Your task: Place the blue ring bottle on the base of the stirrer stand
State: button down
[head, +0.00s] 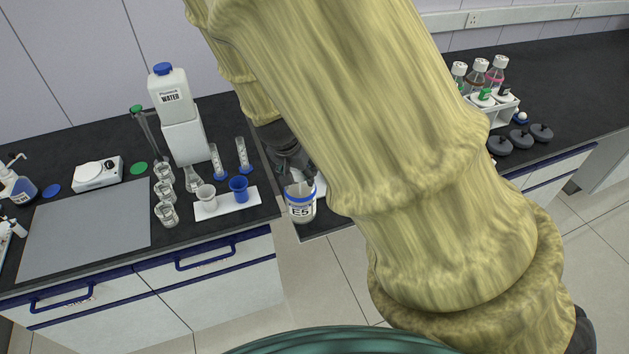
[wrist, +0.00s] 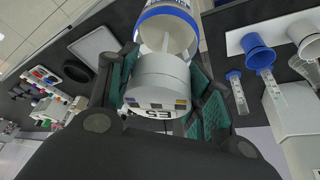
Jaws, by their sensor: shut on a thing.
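The blue ring bottle (head: 300,200) has a blue band and a label reading E5. In the head view it is upright below my gripper (head: 292,168), by the gap between the benches. In the wrist view my gripper (wrist: 163,85) is shut on the bottle, with teal-lined fingers on both sides of its white part. The blue band (wrist: 165,10) shows at the top there. I cannot identify the stirrer stand for certain. A grey flat plate with a pale rim (wrist: 95,50) in the wrist view may be its base. My arm hides much of the right bench in the head view.
On the left bench stand a blue cup (head: 239,189), a white cup (head: 206,197), measuring cylinders, several glass beakers and a water container (head: 172,93). On the right bench are a white bottle rack (head: 494,108) and dark round knobs (head: 498,145). The grey mat (head: 85,225) is clear.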

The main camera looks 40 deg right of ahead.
jog(key=shift+s+d+r+m, duration=0.3)
jog(key=shift+d+r, duration=0.2)
jog(key=shift+d, duration=0.15)
jog(key=shift+w+d, duration=0.3)
jog(key=w+d+f+b, duration=0.5)
jog(key=w+d, duration=0.4)
jog(key=w, duration=0.2)
jog(key=shift+w+d, duration=0.25)
jog(key=shift+w, duration=0.1)
jog(key=c, duration=0.6)
grip_release()
jog(key=shift+c, duration=0.2)
